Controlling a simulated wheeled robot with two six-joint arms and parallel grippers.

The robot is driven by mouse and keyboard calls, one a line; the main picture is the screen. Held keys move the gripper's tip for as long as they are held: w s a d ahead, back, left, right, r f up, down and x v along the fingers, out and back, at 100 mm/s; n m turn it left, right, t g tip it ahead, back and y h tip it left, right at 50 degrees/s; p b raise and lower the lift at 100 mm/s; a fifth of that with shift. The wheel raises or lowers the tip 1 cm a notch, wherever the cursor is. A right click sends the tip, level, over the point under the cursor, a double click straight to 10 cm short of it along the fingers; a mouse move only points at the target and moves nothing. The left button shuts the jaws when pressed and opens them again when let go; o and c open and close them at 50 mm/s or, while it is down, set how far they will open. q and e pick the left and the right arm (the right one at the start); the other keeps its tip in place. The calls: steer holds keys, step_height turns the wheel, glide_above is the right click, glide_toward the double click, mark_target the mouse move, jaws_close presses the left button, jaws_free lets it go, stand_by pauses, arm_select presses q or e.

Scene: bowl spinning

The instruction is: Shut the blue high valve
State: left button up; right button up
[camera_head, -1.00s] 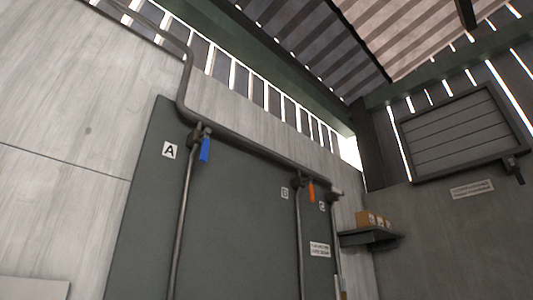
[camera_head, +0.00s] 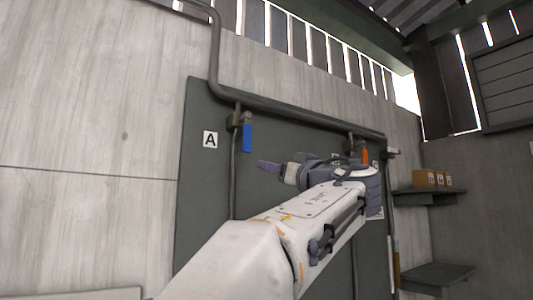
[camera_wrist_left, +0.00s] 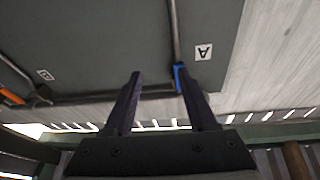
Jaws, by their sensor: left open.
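The blue valve handle (camera_head: 247,137) hangs down from the pipe near the panel's upper left, beside the label A (camera_head: 210,139). My left gripper (camera_head: 268,166) is below and slightly right of it in the head view, fingers pointing left. In the left wrist view, which is turned over, the blue handle (camera_wrist_left: 179,76) shows at the tip of the right-hand finger, partly covered by it. The left gripper (camera_wrist_left: 159,74) is open with nothing between its fingers. Whether the finger touches the handle cannot be told. My right gripper is not in view.
An orange valve handle (camera_head: 365,156) hangs farther right on the same pipe (camera_head: 300,113), partly behind my arm. It also shows in the left wrist view (camera_wrist_left: 12,97). Shelves (camera_head: 430,197) with small boxes (camera_head: 431,178) stand at the right. The wall at left is clear.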

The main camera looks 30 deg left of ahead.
arm_select(q)
steer(key=n+g+y+p, duration=0.1)
steer(key=n+g+y, duration=0.1)
glide_toward(248, 140)
steer(key=a, duration=0.1)
steer(key=p+x, duration=0.2)
steer(key=x, duration=0.1)
steer(key=p+x, duration=0.4)
steer(key=x, duration=0.1)
steer(key=shift+w+r+p, duration=0.2)
steer(key=shift+r+p, duration=0.15)
steer(key=shift+r, duration=0.1)
steer(key=shift+w+a+p, duration=0.3)
steer(key=shift+a+p, duration=0.05)
steer(key=shift+a, duration=0.25)
jaws_close()
